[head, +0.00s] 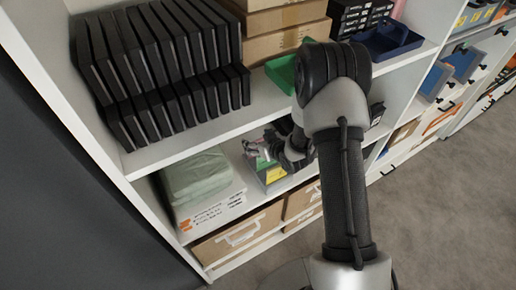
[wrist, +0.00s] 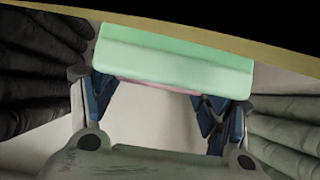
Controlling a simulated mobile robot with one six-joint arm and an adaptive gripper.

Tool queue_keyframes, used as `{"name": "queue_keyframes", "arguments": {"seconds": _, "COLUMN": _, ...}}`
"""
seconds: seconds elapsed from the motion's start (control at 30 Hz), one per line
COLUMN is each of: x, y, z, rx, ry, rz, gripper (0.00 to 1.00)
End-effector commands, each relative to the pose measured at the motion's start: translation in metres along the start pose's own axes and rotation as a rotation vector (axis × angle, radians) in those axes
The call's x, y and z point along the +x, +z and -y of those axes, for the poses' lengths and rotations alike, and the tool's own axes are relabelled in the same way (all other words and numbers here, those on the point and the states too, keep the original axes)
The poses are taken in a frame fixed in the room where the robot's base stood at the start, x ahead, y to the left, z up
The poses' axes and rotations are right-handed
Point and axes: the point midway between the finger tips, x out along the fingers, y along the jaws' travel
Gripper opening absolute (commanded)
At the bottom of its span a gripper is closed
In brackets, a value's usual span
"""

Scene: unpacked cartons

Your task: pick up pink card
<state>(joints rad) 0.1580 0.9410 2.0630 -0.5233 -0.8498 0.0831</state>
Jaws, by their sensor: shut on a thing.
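In the wrist view the pink card (wrist: 155,86) shows only as a thin pink strip between my two fingertips. My gripper (wrist: 152,100) is shut on it, with the fingers wide apart at its two ends. A pale green block-like thing (wrist: 175,58) lies right beyond the strip and hides the rest of it; whether they touch is unclear. In the head view my gripper (head: 277,143) is at the lower shelf opening, and the card cannot be made out clearly there.
A grey bin (head: 270,176) with yellow and green items is below my gripper. Green folded cloth (head: 195,176) lies to its left. Black upright cases (head: 160,65) and a green tray (head: 282,72) stand on the shelf above. Grey floor (head: 440,190) is clear at right.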

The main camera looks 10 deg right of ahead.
Motion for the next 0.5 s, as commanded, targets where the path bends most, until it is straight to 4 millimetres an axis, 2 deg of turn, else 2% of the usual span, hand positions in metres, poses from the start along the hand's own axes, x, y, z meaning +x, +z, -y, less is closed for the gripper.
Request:
{"name": "queue_keyframes", "arguments": {"seconds": 0.33, "x": -0.002, "y": -0.003, "z": 0.000, "rx": 0.000, "ry": 0.000, "rz": 0.000, "gripper": 0.48}}
{"name": "queue_keyframes", "arguments": {"seconds": 0.5, "x": -0.010, "y": -0.016, "z": 0.000, "rx": -0.001, "ry": 0.000, "rz": -0.001, "gripper": 0.48}}
